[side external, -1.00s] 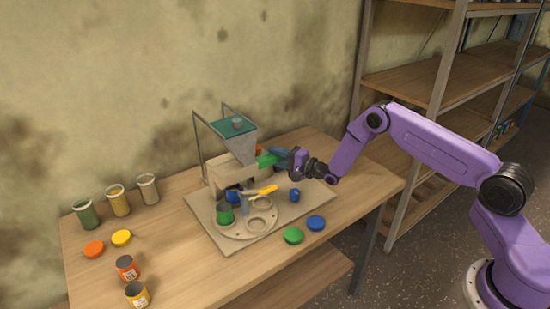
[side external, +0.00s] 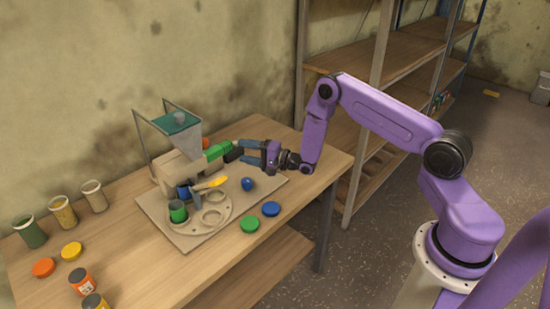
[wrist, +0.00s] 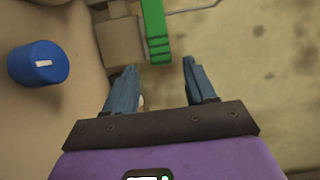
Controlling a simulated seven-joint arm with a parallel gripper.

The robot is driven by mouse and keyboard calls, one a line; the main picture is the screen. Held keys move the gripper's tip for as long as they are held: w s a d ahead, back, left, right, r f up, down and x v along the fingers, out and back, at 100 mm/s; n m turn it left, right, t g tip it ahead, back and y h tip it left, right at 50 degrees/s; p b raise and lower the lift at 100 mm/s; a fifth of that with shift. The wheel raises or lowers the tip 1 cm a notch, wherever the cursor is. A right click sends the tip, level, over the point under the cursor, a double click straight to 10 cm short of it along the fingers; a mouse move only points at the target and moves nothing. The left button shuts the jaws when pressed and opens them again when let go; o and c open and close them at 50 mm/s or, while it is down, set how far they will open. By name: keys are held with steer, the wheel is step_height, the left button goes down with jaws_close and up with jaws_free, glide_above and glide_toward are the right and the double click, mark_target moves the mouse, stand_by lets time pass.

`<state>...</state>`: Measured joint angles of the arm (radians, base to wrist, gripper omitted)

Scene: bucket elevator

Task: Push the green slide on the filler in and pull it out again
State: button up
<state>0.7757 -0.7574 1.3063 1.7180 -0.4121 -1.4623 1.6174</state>
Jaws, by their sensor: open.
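The filler (side external: 178,172) is a beige block under a grey hopper with a teal top, on a base board. Its green slide (side external: 217,151) sticks out of the side facing my gripper, with a dark piece at its outer end. In the wrist view the green slide (wrist: 155,32) runs down from the top, beside the beige filler body (wrist: 120,40). My gripper (wrist: 160,65) is open, its blue fingers spread on either side of the slide's end. The slide's end lies about level with the fingertips, and I see no finger touching it. How far the slide sits inside the filler is hidden.
A blue knob (wrist: 38,63) stands on the board near the slide. A round plate with holes (side external: 213,216) carries a green cup (side external: 178,212). Jars and cans stand at left.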

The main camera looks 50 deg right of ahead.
steer(key=v, duration=0.9)
steer(key=shift+s+d, duration=0.2)
steer(key=shift+s, duration=0.15)
stand_by(0.5)
steer(key=s+a+r+n+g+h, duration=0.1)
steer(key=s+a+r+n+g, duration=0.35)
steer(key=a+n, duration=0.35)
steer(key=s+a+r+n+g, duration=0.4)
steer(key=a+n+g, duration=0.15)
steer(key=a, duration=0.45)
steer(key=s+d+r+n+g+h, duration=0.1)
steer(key=s+n, duration=0.3)
steer(key=s, duration=0.5)
steer(key=s+d+r+n+g+h, duration=0.2)
steer(key=s+d+r+n+g, duration=0.1)
steer(key=s, duration=0.7)
steer(key=s+d+r+n+g+h, duration=0.2)
steer(key=s+r+n, duration=0.2)
steer(key=s, duration=0.5)
steer(key=shift+s+d+n, duration=0.2)
steer(key=shift+s+n, duration=0.1)
steer(key=shift+n, duration=0.55)
